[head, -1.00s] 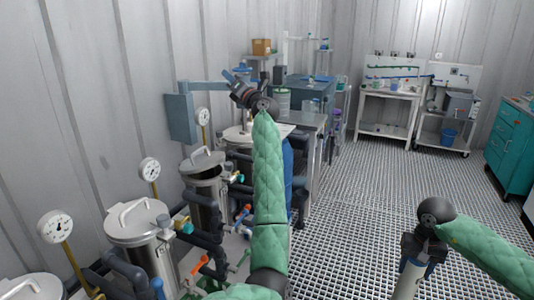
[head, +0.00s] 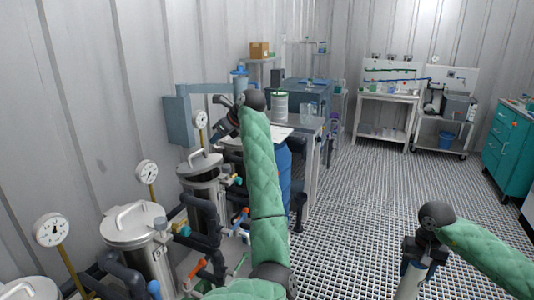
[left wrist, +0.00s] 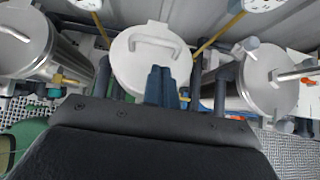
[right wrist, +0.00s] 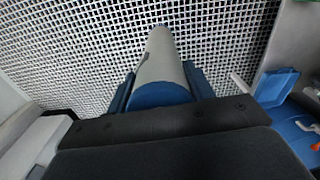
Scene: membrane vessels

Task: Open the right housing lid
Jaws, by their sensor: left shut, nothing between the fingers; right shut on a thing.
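Several steel housings stand in a row along the left wall. Round lids with bar handles show on the near housing (head: 135,222) and the farther housing (head: 200,163), which has a dark band under its lid. My left gripper (head: 220,108) is shut and empty, beyond the farther housing in the head view. In the left wrist view its fingers (left wrist: 160,86) overlap the lower edge of the middle lid (left wrist: 135,70); contact is unclear. Another lid (left wrist: 268,85) is to the right. My right gripper (head: 424,252) is shut on a white cylinder with a blue end (right wrist: 165,65).
Pressure gauges (head: 51,229) stand on posts beside the housings. Dark pipes and coloured valves (head: 197,268) crowd their front. A blue barrel (head: 283,165) and a bench stand beyond. The grated floor (head: 355,200) on the right is clear.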

